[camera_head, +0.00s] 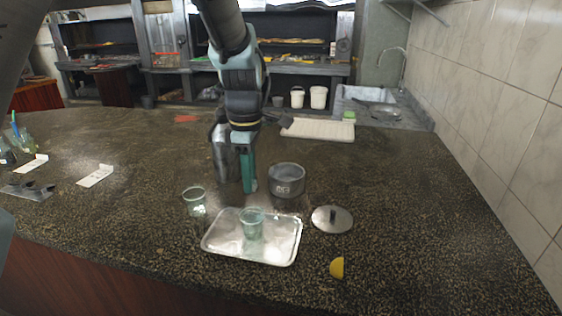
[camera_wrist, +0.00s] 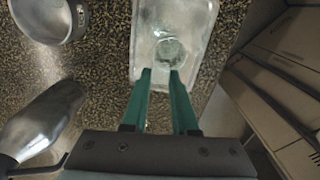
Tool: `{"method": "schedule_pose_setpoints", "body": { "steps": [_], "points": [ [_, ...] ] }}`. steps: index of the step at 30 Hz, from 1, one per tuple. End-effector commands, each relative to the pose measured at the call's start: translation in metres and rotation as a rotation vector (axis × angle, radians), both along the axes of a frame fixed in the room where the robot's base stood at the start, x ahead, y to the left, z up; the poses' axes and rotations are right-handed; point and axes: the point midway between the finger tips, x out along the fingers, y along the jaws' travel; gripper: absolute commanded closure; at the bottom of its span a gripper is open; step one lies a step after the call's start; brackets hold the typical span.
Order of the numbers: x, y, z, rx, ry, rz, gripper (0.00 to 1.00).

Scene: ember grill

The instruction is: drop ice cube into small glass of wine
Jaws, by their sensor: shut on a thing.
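A clear greenish glass (camera_head: 252,226) stands upright on a silver metal tray (camera_head: 222,247). The same glass (camera_wrist: 170,52) and tray (camera_wrist: 146,22) show ahead of my fingertips in the wrist view. A second greenish glass (camera_head: 194,203) stands on the counter left of the tray. I cannot make out wine in either. My gripper (camera_head: 249,190) points down behind the tray, apart from the glasses. Its two green fingers (camera_wrist: 161,72) are parallel with a gap, shut on a small clear thing, probably the ice cube, which is too pale to make out.
A grey pot (camera_head: 287,181) stands right of my gripper, with a metal lid (camera_head: 332,219) and a yellow wedge (camera_head: 337,267) nearer the front. A metal vessel (camera_wrist: 42,122) stands close beside my gripper. White cards (camera_head: 95,175) lie at left. The right counter is clear.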

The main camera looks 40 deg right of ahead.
Motion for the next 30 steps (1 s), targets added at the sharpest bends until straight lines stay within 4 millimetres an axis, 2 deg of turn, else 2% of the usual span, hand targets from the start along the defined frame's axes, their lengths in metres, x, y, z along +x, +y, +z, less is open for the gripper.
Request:
{"method": "schedule_pose_setpoints", "body": {
  "steps": [3, 8, 21, 30],
  "points": [
    [0.003, 0.011, 0.002, 0.001, 0.000, 0.010, 1.00],
    [0.003, 0.013, -0.007, 0.001, -0.001, 0.011, 1.00],
    [0.003, 0.012, -0.048, 0.001, -0.001, 0.011, 1.00],
    [0.003, 0.012, -0.049, 0.001, 0.000, 0.011, 1.00]
  ]
}}
